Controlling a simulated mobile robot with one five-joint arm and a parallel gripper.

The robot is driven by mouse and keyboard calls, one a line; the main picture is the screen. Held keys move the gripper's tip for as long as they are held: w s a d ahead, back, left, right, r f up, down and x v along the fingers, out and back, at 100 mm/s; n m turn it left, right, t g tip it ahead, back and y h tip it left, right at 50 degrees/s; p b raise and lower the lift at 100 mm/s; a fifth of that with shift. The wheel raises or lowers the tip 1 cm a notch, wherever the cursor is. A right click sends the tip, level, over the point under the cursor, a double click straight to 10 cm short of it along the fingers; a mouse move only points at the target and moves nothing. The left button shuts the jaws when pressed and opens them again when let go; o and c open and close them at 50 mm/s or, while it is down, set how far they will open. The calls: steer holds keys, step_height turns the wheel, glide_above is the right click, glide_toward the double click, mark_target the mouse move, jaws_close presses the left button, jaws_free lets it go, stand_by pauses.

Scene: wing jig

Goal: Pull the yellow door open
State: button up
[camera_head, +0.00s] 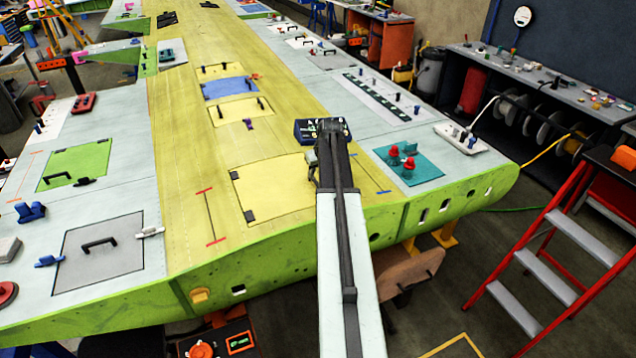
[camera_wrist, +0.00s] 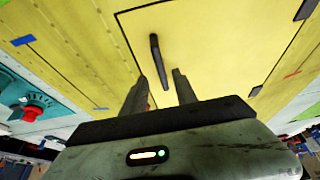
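The yellow door (camera_head: 272,190) is a flat panel in the yellow wing skin, lying flush in its dark outline, with black hinges on its left side in the head view. It fills much of the wrist view (camera_wrist: 215,45). Its black bar handle (camera_wrist: 156,58) stands near the door edge away from the hinges; in the head view my arm hides it. My gripper (camera_wrist: 159,76) is open, its two dark fingers on either side of the handle's near end. The handle reaches in between the fingertips, with gaps visible; I cannot tell the depth between them.
A teal plate with red knobs (camera_head: 408,166) lies right of my arm. A dark box with small items (camera_head: 309,129) is just beyond the door. Smaller yellow panels and a blue panel (camera_head: 229,88) lie farther up the wing. A red stepladder (camera_head: 560,245) stands at right.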

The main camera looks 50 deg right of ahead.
mark_target(316, 181)
steer(key=b+x, duration=0.2)
steer(key=x, duration=0.2)
steer(key=shift+r, duration=0.1)
jaws_close()
stand_by(1.1)
